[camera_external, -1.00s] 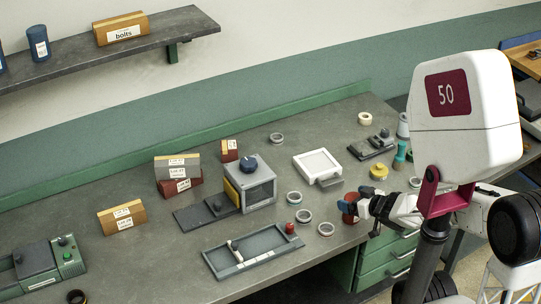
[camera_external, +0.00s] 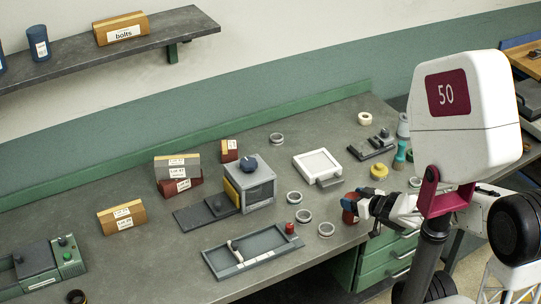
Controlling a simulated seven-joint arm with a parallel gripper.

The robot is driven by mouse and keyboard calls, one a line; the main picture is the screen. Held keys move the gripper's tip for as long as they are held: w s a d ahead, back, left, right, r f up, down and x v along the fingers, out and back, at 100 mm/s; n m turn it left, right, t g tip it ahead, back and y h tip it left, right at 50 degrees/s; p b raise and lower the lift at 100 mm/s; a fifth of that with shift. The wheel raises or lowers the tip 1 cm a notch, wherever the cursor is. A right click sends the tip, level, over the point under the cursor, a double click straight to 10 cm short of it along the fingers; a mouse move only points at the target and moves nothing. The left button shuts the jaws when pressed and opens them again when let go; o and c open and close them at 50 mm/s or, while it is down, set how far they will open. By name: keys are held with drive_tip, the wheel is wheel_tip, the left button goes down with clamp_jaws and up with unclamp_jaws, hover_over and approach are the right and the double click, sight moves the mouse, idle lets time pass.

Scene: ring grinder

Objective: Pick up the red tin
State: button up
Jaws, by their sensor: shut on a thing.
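The red tin (camera_external: 348,206) is at the right front edge of the grey bench, between the fingers of my gripper (camera_external: 357,206). My gripper reaches in from the right and is shut on the tin. The fingers and hand cover part of the tin. I cannot tell whether the tin touches the bench top.
Metal rings (camera_external: 326,229) lie left of my gripper. A grey tray (camera_external: 240,268) with a small red piece (camera_external: 289,229) is at the front. A grinder box (camera_external: 249,184), a white scale (camera_external: 317,167) and a yellow round thing (camera_external: 379,171) stand further back.

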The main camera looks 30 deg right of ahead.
drive_tip(key=shift+r, duration=0.2)
drive_tip(key=shift+r, duration=4.8)
